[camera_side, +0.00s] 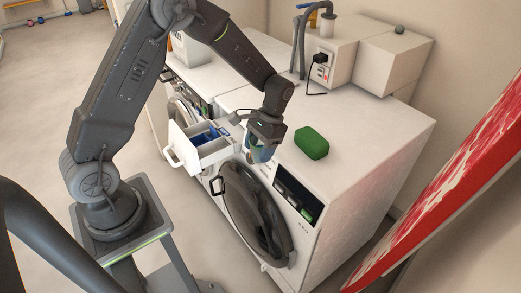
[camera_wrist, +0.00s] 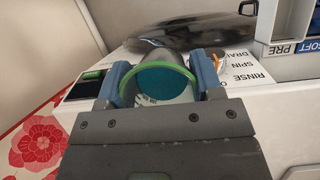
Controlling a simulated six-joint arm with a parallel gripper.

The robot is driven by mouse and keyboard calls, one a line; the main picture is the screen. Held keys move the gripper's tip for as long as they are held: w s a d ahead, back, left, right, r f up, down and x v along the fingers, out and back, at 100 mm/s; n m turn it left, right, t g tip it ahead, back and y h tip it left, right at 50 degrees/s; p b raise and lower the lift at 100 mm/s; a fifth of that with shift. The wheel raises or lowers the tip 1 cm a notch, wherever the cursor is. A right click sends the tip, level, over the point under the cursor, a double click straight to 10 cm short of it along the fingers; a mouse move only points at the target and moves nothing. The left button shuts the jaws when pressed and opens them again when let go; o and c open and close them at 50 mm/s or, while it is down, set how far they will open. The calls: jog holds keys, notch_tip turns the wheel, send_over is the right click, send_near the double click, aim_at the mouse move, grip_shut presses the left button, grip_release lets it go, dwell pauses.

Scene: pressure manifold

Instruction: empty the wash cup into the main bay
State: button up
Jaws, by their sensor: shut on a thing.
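My gripper (camera_side: 264,133) is shut on the wash cup (camera_side: 262,153), a clear cup held near the front top edge of the washer. In the wrist view my gripper (camera_wrist: 161,80) has one blue-grey finger on each side of the cup (camera_wrist: 189,66), which has a green rim and teal contents inside. In the side view the cup looks roughly upright. The pulled-out drawer (camera_side: 206,153) is to the left of the cup, with something blue inside. In the wrist view the drawer (camera_wrist: 297,30) shows labels SOFT and PRE; the main bay cannot be made out there.
The washer's round door (camera_side: 255,218) is below the cup. A wall box with a black plug (camera_side: 322,67) is behind. A red-and-white patterned board (camera_side: 455,185) stands at right.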

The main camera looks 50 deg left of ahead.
aim_at(253, 148)
jog(key=shift+r, duration=0.1)
notch_tip(253, 148, up, 5)
jog(key=shift+r, duration=0.2)
jog(key=shift+w+a, duration=0.2)
jog(key=w+a+n+h, duration=0.2)
jog(key=w+a+n, duration=0.4)
jog(key=a, duration=0.3)
jog(key=a+n+t+h, duration=0.1)
jog(key=a+n, duration=0.3)
jog(key=a, duration=0.5)
jog(key=a+f+n+t, duration=0.1)
jog(key=a+n, duration=0.3)
jog(key=a, duration=0.4)
jog(key=a+n+t+h, duration=0.1)
jog(key=a+n, duration=0.3)
jog(key=a, duration=0.5)
jog(key=shift+s+a+f+t+h, duration=0.15)
jog(key=shift+a+f+t+h, duration=0.2)
jog(key=shift+t, duration=0.35)
jog(key=shift+f, duration=1.65)
jog(key=shift+s, duration=0.1)
